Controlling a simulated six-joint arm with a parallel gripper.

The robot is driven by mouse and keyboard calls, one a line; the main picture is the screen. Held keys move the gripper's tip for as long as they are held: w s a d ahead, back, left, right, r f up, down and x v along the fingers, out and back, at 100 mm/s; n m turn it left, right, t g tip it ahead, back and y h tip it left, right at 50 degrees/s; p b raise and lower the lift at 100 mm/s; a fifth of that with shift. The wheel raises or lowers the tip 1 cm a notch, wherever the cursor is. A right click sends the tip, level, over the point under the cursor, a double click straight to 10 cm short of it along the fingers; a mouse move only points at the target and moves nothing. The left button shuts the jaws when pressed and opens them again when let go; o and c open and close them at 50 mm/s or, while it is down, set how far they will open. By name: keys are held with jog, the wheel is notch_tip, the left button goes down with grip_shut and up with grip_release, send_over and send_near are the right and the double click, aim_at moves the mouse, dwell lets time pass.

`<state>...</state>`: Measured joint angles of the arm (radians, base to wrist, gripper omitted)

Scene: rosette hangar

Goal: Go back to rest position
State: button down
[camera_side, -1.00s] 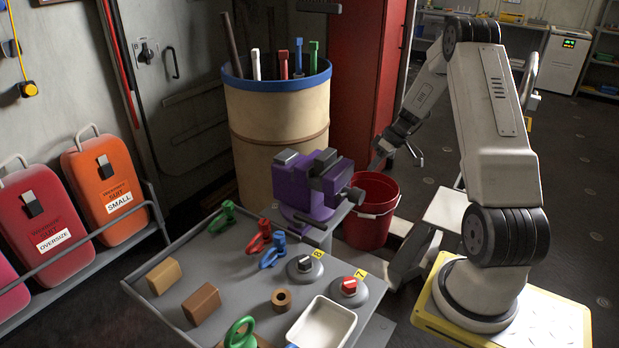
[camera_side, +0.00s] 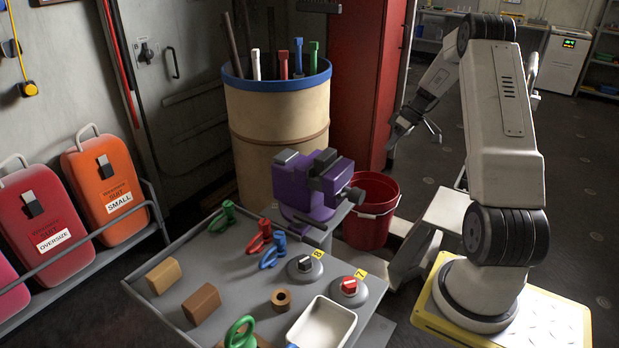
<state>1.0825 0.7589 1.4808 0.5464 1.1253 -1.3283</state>
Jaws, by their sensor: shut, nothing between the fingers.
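My gripper (camera_side: 392,146) hangs in the air above and a little right of the red bucket (camera_side: 372,222), in front of the red cabinet. It is shut and holds nothing. My arm is raised and folded, with the forearm angled down to the left. The gripper touches nothing that I can see.
A tan barrel (camera_side: 278,125) with upright tools stands behind. Open floor lies to the right of my arm.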

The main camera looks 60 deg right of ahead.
jog(key=w+a+r+g+h, duration=0.1)
jog(key=w+a, duration=0.2)
jog(key=a, duration=0.8)
jog(key=w+a+g+h, duration=0.1)
jog(key=w+a+g, duration=0.1)
jog(key=a, duration=1)
jog(key=s+a+h, duration=0.1)
jog(key=s+a, duration=0.3)
jog(key=a, duration=0.4)
jog(key=s+a+t+h, duration=0.1)
jog(key=s+a, duration=0.2)
jog(key=a, duration=0.6)
jog(key=shift+s+a+n, duration=0.2)
jog(key=shift+s+n, duration=0.1)
jog(key=shift+s, duration=0.05)
jog(key=shift+f, duration=0.1)
